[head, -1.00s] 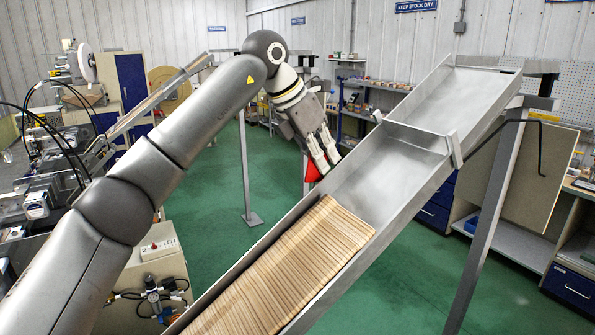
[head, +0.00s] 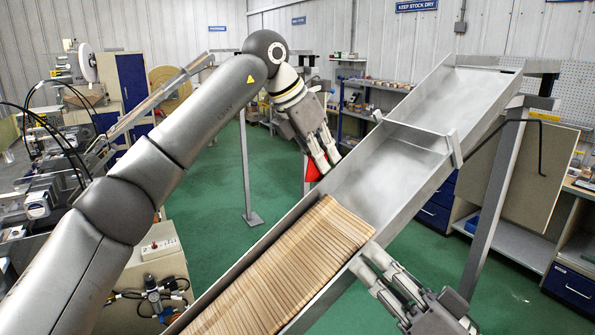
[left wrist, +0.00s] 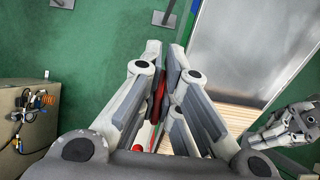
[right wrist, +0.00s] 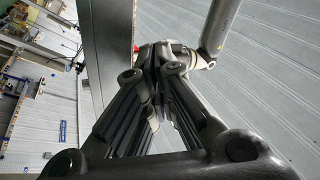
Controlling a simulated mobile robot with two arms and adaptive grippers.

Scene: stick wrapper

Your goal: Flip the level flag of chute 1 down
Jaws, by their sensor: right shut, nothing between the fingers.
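A red flag (head: 313,171) shows at the outer left side wall of the sloping metal chute (head: 385,175). My left gripper (head: 327,161) is at this wall, its fingertips right by the flag. In the left wrist view the red flag (left wrist: 158,92) shows between and beyond the fingers, which stand a little apart. The fingers hide part of it, and I cannot tell whether they clamp it. My right gripper (head: 364,263) is shut and empty at the chute's right side wall, near the upper end of the sticks. No chute number is readable.
Wooden sticks (head: 285,265) fill the lower chute in a packed row. A metal crossbar (head: 420,135) spans the chute higher up. A support post (head: 485,220) stands at the right. A grey cabinet (head: 158,255) with air fittings stands at the lower left.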

